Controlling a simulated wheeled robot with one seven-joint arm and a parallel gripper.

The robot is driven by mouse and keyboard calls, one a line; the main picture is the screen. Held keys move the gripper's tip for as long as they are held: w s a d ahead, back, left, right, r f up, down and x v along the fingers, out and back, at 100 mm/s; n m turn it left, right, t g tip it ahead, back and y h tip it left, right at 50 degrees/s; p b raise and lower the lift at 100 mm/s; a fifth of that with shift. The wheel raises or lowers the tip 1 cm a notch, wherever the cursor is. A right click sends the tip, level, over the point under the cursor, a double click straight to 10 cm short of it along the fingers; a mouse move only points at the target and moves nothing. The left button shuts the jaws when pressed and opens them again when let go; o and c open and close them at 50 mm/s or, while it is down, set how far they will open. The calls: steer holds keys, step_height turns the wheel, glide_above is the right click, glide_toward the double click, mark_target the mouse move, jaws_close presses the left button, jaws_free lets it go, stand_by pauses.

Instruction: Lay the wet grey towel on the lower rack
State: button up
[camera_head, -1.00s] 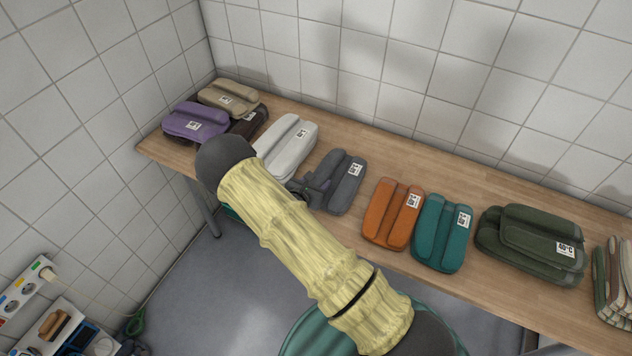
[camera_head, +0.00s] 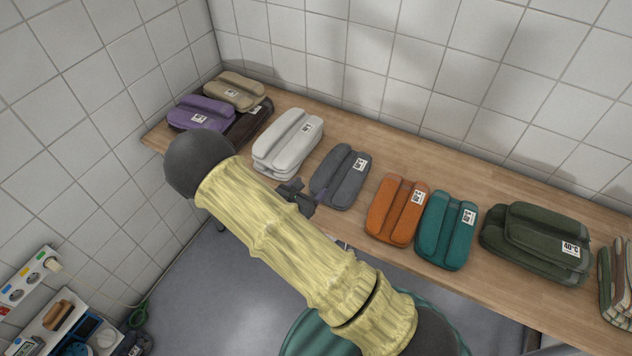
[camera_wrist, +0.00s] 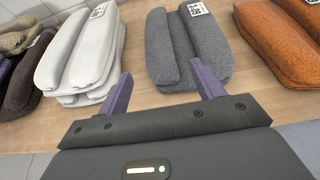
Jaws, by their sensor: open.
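A folded dark grey towel (camera_head: 341,178) with a white label lies on the wooden table, between a light grey stack and an orange towel. It also shows in the wrist view (camera_wrist: 186,48), with layers at its near edge. I cannot tell whether it is wet. My gripper (camera_head: 297,196) is at the table's front edge, just to the near left of the grey towel. In the wrist view my gripper (camera_wrist: 162,80) has its two purple fingers spread with nothing between them. Its right fingertip appears close to the towel's near edge; contact is unclear. I cannot make out a lower rack.
The wooden table (camera_head: 385,157) also holds a light grey stack (camera_head: 287,140), purple (camera_head: 200,112), beige (camera_head: 234,90), orange (camera_head: 397,210), teal (camera_head: 446,230) and dark green (camera_head: 535,243) towels. Tiled walls close the back and left. A power strip (camera_head: 28,278) is at lower left.

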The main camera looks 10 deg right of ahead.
steer(key=shift+v, duration=1.65)
steer(key=shift+w, duration=0.1)
